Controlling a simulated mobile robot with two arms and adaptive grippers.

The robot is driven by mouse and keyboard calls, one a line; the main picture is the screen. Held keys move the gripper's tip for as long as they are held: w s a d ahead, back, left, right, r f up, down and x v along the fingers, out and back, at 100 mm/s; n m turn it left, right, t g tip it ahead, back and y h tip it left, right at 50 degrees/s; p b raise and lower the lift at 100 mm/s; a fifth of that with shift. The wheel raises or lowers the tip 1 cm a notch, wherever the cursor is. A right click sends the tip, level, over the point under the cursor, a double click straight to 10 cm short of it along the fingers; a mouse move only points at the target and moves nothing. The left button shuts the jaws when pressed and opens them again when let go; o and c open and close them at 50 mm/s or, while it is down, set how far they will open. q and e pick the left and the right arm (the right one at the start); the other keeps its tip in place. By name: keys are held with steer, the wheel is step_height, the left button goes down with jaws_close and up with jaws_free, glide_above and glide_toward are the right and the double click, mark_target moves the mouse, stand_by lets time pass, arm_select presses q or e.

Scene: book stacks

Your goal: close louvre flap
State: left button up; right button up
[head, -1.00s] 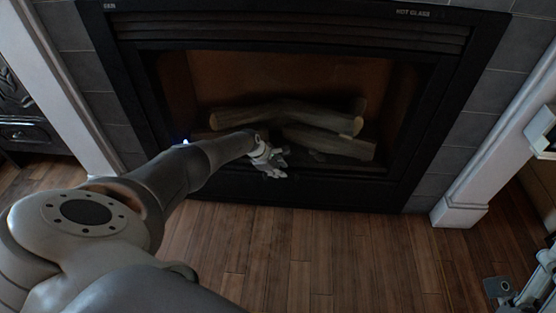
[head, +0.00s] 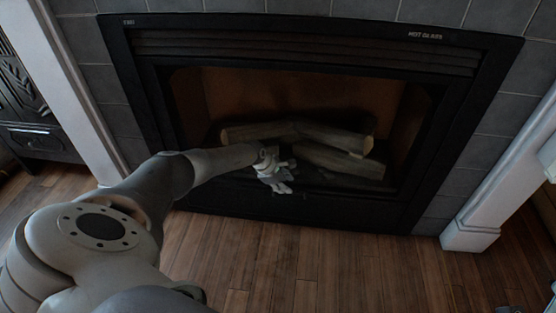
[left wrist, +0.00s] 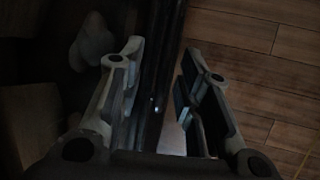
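The black fireplace (head: 312,38) fills the middle of the head view. Its dark lower panel (head: 350,212), where the louvre flap seems to be, runs along the bottom above the floor; I cannot tell whether it stands open. My left gripper (head: 275,182) is at this panel's upper edge, left of centre. In the left wrist view my left gripper (left wrist: 162,52) is open, its fingers apart on either side of a long black edge (left wrist: 160,75). I cannot tell whether either finger touches it. Only small grey bits, perhaps of my right gripper, show at the bottom right corner of the head view.
Logs (head: 300,135) lie inside the firebox just behind my left gripper. White pillars (head: 78,110) flank the fireplace, with a black cast cabinet (head: 35,105) at the far left. The wooden floor (head: 330,265) in front is clear.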

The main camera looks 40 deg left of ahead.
arm_select(q)
steer(key=shift+v, duration=2.6)
